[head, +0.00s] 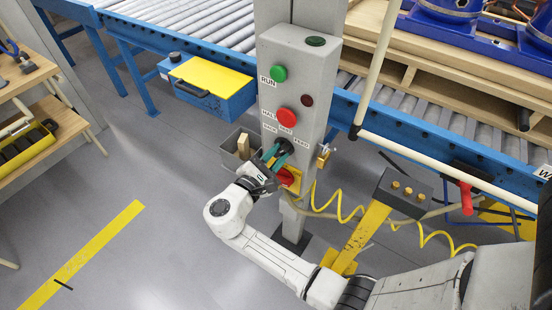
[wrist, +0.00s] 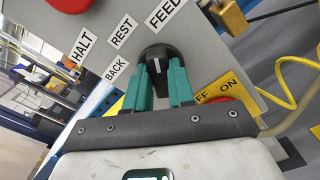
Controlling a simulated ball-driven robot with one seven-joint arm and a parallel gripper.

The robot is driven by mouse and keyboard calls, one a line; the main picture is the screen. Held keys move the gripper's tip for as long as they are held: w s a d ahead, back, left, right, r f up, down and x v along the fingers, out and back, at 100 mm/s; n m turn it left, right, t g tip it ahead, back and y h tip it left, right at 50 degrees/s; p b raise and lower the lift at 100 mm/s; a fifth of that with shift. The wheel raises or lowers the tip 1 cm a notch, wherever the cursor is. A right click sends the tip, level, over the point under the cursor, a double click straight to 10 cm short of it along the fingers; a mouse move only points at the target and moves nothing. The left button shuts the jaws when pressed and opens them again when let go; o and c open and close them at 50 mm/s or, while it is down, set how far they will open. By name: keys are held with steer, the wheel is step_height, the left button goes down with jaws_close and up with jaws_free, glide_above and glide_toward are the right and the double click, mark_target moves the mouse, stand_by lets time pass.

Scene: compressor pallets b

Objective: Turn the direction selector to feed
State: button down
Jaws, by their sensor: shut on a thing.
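The direction selector is a black round knob (wrist: 155,54) on the grey control post (head: 290,75), below the red button. Labels BACK (wrist: 115,69), REST (wrist: 122,32) and FEED (wrist: 165,13) lie around it. Its white pointer mark points roughly up in the wrist view, nearer FEED than REST; the exact angle is hard to tell. My gripper (wrist: 159,84) has its teal fingers shut on the knob, one on each side. In the head view, my gripper (head: 275,153) reaches the post and partly hides the knob (head: 284,145).
A green RUN button (head: 278,73) and a red HALT button (head: 286,117) sit above. Below is a red switch on a yellow OFF/ON plate (wrist: 236,84). A brass padlock (head: 323,158) hangs on the right, near a coiled yellow hose (head: 350,213). A grey bin (head: 230,153) is at the left.

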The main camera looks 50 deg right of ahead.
steer(key=shift+f+m+b, duration=0.1)
steer(key=shift+m+b, duration=0.4)
steer(key=shift+m, duration=0.3)
steer(key=c, duration=1)
jaws_free()
steer(key=shift+o, duration=0.2)
steer(key=a+b, duration=0.2)
steer(key=a, duration=0.8)
steer(key=shift+s+a, duration=0.25)
steer(key=shift+a, duration=0.15)
